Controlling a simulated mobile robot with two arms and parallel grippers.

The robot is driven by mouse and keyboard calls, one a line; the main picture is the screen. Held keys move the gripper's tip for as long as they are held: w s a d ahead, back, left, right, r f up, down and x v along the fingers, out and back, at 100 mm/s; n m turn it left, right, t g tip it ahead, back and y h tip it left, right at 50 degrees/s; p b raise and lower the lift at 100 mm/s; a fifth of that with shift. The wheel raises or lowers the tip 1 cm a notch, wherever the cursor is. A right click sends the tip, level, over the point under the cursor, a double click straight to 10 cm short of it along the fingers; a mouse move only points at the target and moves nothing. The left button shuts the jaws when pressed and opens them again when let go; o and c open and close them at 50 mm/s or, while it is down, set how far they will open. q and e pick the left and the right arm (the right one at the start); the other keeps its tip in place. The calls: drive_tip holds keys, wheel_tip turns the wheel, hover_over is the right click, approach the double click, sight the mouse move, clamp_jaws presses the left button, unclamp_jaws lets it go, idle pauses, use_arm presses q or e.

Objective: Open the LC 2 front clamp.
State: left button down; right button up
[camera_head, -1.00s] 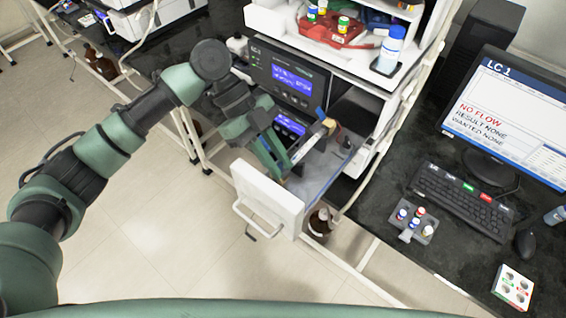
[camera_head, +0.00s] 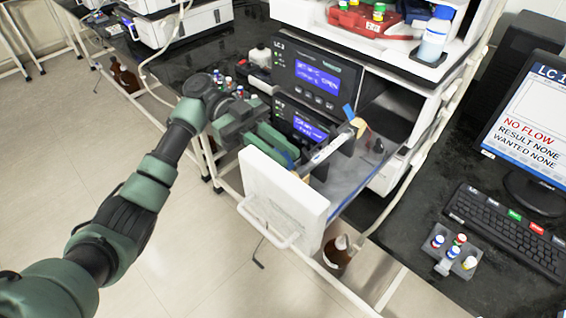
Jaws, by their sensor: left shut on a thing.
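The pulled-out drawer (camera_head: 283,195) of the instrument stack has a white front with a handle. Inside it is a pale column (camera_head: 325,150) lying at a slant, with a blue piece and a tan piece at its far end. My left gripper (camera_head: 290,158) reaches over the drawer front from the left. Its green fingers are shut on a small blue part at the column's near end, which looks like the front clamp. The fingers hide most of it. My right gripper is not in view.
Display panels (camera_head: 318,78) stand just above and behind the drawer. A brown bottle (camera_head: 337,251) is below it. A vial rack (camera_head: 449,252), keyboard (camera_head: 515,229) and monitor (camera_head: 525,130) reading "LC 1" are on the right bench. Floor at lower left is clear.

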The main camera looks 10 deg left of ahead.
use_arm(q)
drive_tip(key=shift+w+a+h+b, duration=0.1)
drive_tip(key=shift+h+b, duration=0.3)
drive_tip(key=shift+b, duration=0.05)
drive_tip(key=c, duration=1.3)
unclamp_jaws()
drive_tip(key=shift+f, duration=0.1)
drive_tip(key=shift+b+v, duration=2.5)
drive_tip(key=shift+v, duration=1.5)
